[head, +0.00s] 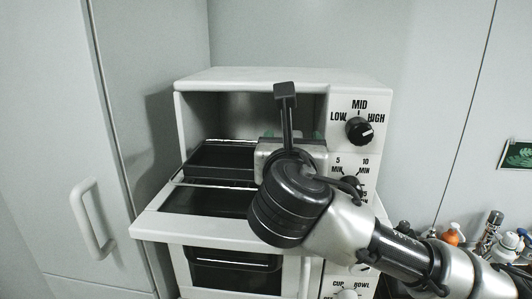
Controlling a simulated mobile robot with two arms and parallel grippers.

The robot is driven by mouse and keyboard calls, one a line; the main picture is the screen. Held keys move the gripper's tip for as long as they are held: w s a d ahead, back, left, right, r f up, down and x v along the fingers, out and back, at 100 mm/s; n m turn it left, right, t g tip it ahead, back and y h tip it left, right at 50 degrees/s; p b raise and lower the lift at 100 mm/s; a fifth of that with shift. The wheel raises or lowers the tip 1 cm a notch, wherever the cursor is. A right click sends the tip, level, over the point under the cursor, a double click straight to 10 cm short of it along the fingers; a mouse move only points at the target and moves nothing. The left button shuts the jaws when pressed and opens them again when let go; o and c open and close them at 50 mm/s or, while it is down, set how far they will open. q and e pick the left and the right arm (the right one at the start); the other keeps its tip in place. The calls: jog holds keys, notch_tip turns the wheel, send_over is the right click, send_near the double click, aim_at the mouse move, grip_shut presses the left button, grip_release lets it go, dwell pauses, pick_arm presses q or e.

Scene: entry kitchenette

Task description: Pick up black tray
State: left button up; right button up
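The black tray (222,160) lies inside the open upper compartment of a white toaster oven (270,76), at its left. Its right part is hidden behind my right gripper. My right arm comes in from the lower right, and its gripper (286,98) is at the oven opening, over the right part of the tray. One black finger shows, sticking up; the other is hidden or cannot be made out. I cannot tell whether the gripper touches the tray. My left gripper is not in view.
The oven door (165,226) is folded down towards me, below the tray. A second appliance with a dark window (235,257) is underneath. A knob (359,131) is right of the opening. A tall cabinet with a handle (92,220) stands left. Several bottles (453,235) stand right.

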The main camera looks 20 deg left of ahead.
jog(key=c, duration=1.2)
jog(key=shift+w, duration=0.2)
